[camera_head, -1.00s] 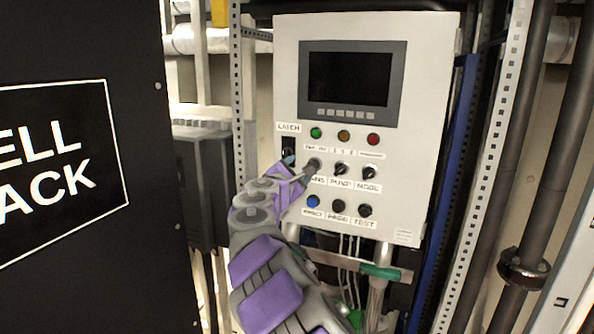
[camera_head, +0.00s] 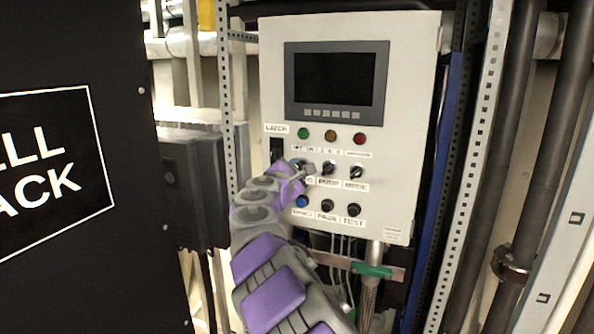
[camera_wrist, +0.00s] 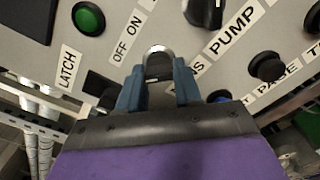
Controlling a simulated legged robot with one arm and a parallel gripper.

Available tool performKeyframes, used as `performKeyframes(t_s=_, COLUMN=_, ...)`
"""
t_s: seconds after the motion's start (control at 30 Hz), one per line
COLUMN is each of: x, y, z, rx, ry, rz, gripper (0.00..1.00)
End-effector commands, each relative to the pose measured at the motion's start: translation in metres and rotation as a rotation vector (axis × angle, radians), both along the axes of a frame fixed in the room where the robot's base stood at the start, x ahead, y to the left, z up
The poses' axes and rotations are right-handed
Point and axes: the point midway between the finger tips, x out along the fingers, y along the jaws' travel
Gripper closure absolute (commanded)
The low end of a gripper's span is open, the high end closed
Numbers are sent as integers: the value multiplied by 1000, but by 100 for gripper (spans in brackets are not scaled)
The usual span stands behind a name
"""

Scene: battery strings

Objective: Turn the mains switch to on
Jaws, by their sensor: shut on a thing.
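The mains switch (camera_wrist: 158,64) is a dark knob with a silver collar on the grey control panel (camera_head: 412,100). In the wrist view it sits between the two blue fingers of my gripper (camera_wrist: 158,82), which are shut on it. The OFF and ON label (camera_wrist: 126,36) shows beside it, and the MAINS label is partly covered by a finger. In the head view my gripper (camera_head: 301,170) is at the switch and hides most of it. Which way the knob points cannot be told.
The pump switch (camera_head: 327,169) and mode switch (camera_head: 356,171) are to the right. A blue button (camera_head: 302,202) is just below. A green lamp (camera_head: 303,133) is above, and the dark latch (camera_head: 277,149) is to the left. A black cabinet (camera_head: 80,250) stands at far left.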

Motion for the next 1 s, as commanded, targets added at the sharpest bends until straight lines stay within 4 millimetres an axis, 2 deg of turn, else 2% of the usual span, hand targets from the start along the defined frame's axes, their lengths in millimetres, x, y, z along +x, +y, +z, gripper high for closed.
performKeyframes(t_s=0.27, x=0, y=2, z=-2, rx=34, ry=-12, rz=3, gripper=96)
performKeyframes(t_s=0.43, x=-1, y=2, z=-2, rx=112, ry=-42, rz=3, gripper=96)
performKeyframes(t_s=1.0, x=-1, y=1, z=-5, rx=597, ry=-216, rz=3, gripper=96)
